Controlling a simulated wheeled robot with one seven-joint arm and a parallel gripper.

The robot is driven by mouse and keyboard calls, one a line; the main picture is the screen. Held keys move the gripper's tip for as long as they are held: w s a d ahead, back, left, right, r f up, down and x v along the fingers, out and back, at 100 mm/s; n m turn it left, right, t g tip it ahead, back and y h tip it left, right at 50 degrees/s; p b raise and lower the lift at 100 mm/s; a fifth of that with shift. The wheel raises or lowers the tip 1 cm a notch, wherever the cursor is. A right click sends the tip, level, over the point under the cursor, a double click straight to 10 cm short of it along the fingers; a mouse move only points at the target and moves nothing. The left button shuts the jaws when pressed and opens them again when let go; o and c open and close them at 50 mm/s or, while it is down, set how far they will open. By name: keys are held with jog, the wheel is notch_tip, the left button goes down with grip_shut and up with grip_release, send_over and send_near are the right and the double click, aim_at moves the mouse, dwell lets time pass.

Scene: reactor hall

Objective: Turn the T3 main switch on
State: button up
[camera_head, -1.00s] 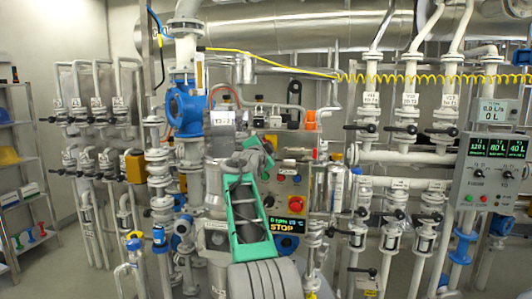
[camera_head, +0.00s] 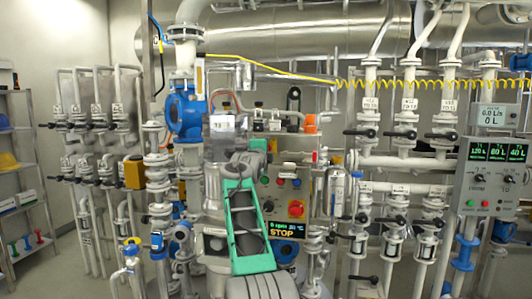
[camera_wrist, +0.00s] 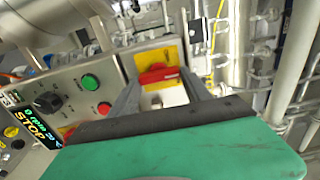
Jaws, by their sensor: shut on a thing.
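The T3 main switch is a red handle (camera_wrist: 157,75) on a yellow plate (camera_wrist: 141,59), seen in the wrist view near the top of a grey control panel (camera_wrist: 75,78). The red handle lies roughly crosswise in that view, between the fingers of my gripper (camera_wrist: 160,78). The gripper is shut on the handle. In the head view my gripper (camera_head: 256,158) is at the upper part of the panel and mostly hides the switch. The panel display (camera_head: 283,229) reads 0 rpm and STOP.
Below the switch, the panel carries a green button (camera_wrist: 89,82), a red button (camera_wrist: 104,108), a black knob (camera_wrist: 47,101) and another red control on yellow (camera_head: 296,209). Pipes and valves crowd both sides. A second control box (camera_head: 490,175) hangs at the right.

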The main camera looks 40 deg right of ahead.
dwell(0.3)
jog(key=o, duration=1.4)
jog(key=shift+c, duration=0.2)
jog(key=b+v, duration=0.3)
jog(key=v, duration=0.4)
jog(key=shift+s+a+b, duration=0.25)
jog(key=shift+a+b, duration=0.1)
jog(key=shift+b, duration=0.05)
